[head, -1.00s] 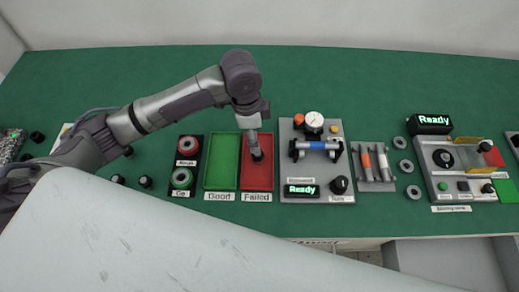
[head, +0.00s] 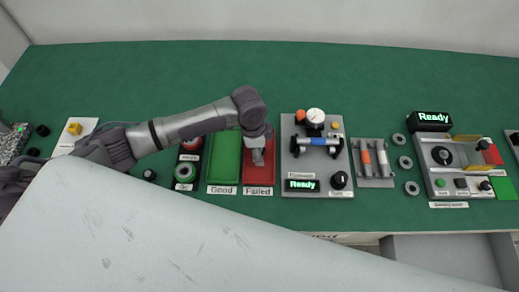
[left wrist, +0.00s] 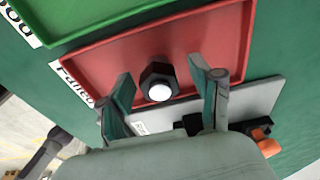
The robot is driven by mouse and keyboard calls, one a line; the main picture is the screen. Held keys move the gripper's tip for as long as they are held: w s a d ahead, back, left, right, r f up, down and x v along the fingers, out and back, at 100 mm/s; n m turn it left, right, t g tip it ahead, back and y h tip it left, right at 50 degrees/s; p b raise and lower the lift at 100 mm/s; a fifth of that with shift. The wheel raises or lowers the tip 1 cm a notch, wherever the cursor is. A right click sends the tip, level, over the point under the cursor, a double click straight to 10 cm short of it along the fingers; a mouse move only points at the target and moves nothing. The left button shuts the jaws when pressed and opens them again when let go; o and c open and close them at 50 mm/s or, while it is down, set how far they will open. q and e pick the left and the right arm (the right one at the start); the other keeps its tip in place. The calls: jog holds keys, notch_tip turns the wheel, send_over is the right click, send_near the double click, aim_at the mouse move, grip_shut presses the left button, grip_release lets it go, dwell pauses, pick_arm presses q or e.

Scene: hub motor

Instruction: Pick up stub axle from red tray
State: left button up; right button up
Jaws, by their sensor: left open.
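The red tray (head: 257,188), labelled Failed, lies on the green table; its rim also shows in the left wrist view (left wrist: 100,55). A stub axle (left wrist: 158,82), a black hexagonal piece with a round white end, is in the red tray in the left wrist view. My left gripper (head: 258,160) is over the red tray and hides the axle in the head view. In the left wrist view my left gripper (left wrist: 160,70) is open, with one finger on each side of the axle and visible gaps.
The green tray (head: 224,185), labelled Good, adjoins the red tray on the left. A grey gauge fixture (head: 318,185) with a dial stands close on the right. Farther right are a holder (head: 375,182), several grey rings and another station (head: 440,190). The table behind is clear.

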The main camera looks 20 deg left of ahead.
pick_arm(q)
grip_shut()
jog(key=shift+r, duration=0.2)
